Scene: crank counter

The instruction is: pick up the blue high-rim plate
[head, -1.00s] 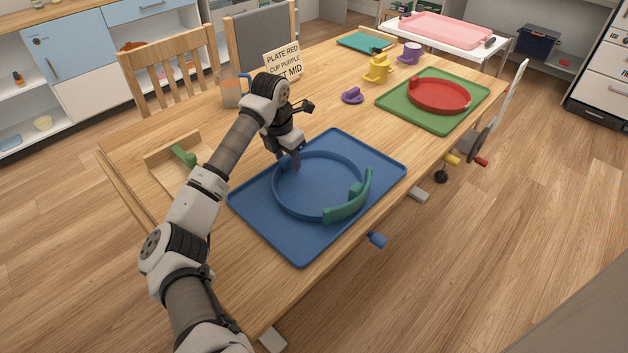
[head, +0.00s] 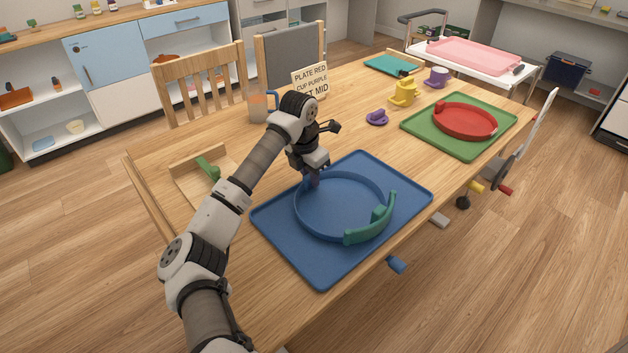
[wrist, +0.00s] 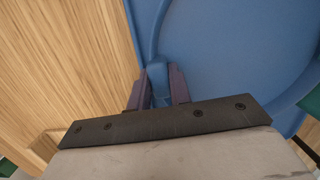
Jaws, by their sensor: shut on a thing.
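The blue high-rim plate (head: 342,204) sits over a blue tray (head: 300,262) near the front of the wooden table. I cannot tell whether it touches the tray. A curved teal-green piece (head: 372,222) lies along the plate's near right rim. My gripper (head: 312,177) points down at the plate's far left rim. In the wrist view, my gripper's two dark purple fingers (wrist: 160,86) are shut on the blue rim, one on either side of it. The plate (wrist: 235,50) fills much of that view.
A red plate (head: 465,122) sits on a green tray (head: 425,130). A yellow cup (head: 403,93), purple cup (head: 437,77) and small purple piece (head: 377,118) stand behind. A lettered sign (head: 311,82) and clear jug (head: 259,107) are behind my arm. A wooden holder (head: 190,172) stands left.

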